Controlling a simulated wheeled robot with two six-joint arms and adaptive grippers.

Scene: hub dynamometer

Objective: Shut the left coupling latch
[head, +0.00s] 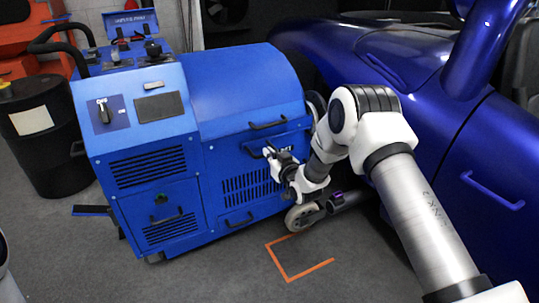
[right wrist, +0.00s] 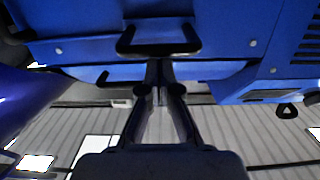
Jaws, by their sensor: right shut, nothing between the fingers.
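The blue dynamometer (head: 245,85) stands beside the blue car. My right gripper (head: 268,151) is at its front panel, close to a black bar handle (head: 252,150) below the curved hood. In the right wrist view, my right gripper (right wrist: 160,66) is shut and empty. Its fingertips overlap the bar of a black handle (right wrist: 134,49) in the picture; I cannot tell whether they touch it. No coupling latch can be made out clearly; my right arm hides part of the side toward the car. My left gripper is not in view.
The blue car (head: 345,65) stands close on the right. A caster wheel (head: 302,217) is under the machine near my right arm. Another black handle (head: 268,123) is on the hood's lower edge. A black drum (head: 45,135) stands at left. Floor around the orange marking (head: 284,268) is clear.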

